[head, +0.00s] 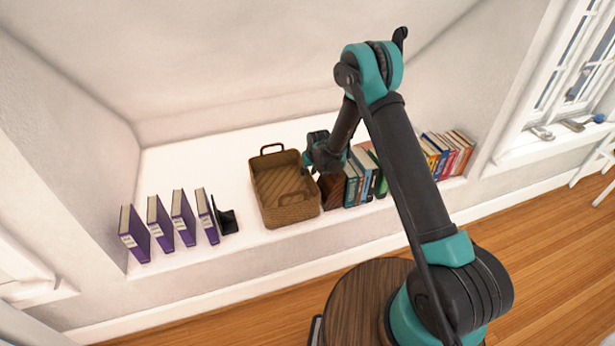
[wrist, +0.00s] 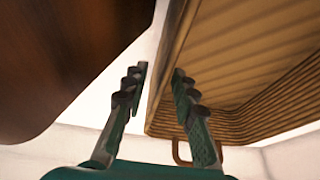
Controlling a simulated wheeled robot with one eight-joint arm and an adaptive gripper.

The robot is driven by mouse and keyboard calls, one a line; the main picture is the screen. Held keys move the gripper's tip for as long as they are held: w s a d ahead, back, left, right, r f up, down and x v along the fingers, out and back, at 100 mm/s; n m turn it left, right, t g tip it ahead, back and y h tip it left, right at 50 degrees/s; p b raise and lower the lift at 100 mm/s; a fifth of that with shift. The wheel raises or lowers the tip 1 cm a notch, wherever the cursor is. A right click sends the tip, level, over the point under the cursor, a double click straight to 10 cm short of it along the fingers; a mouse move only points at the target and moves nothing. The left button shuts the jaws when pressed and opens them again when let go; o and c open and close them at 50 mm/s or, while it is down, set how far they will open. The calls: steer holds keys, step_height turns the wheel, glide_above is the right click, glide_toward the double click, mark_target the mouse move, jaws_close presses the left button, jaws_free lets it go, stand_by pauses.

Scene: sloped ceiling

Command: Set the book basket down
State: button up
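The brown woven book basket (head: 290,214) is on the white ledge, upright and empty, with a loop handle at each end. I cannot tell whether its base fully touches the ledge. My gripper (head: 311,168) is at the basket's right side. In the wrist view my gripper (wrist: 159,72) has its two fingers apart, one on each side of the rim of the basket (wrist: 240,50). A light gap shows between the left finger and the basket wall, so the fingers look open.
A dark brown wooden block (head: 333,188) stands close to the right of the basket, beside a row of upright books (head: 362,172). Purple binders (head: 158,220) and a black bookend (head: 227,222) stand to the left. Bare ledge (head: 200,165) lies behind the binders.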

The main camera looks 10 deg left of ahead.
steer(key=v, duration=0.7)
steer(key=shift+r, duration=0.15)
steer(key=shift+d, duration=0.1)
steer(key=shift+m+h, duration=0.3)
steer(key=shift+m, duration=0.4)
steer(key=d+r, duration=0.3)
steer(key=s+d+r, duration=0.1)
steer(key=d+r, duration=0.2)
steer(key=d, duration=0.1)
steer(key=s+d+r, duration=0.1)
steer(key=d+r, duration=0.2)
steer(key=shift+s+d+r, duration=0.15)
steer(key=shift+s+d, duration=0.05)
steer(key=shift+d, duration=0.05)
steer(key=s+d+r+m, duration=0.2)
steer(key=s+d+r, duration=0.5)
steer(key=d, duration=0.5)
steer(key=s+d+r+m+h, duration=0.1)
steer(key=s+d, duration=0.6)
steer(key=s, duration=0.4)
steer(key=s+d+r+m+h, duration=0.1)
steer(key=s+d+m, duration=0.1)
steer(key=s+d, duration=0.5)
steer(key=s, duration=0.5)
steer(key=shift+d, duration=0.4)
steer(key=shift+a, duration=0.1)
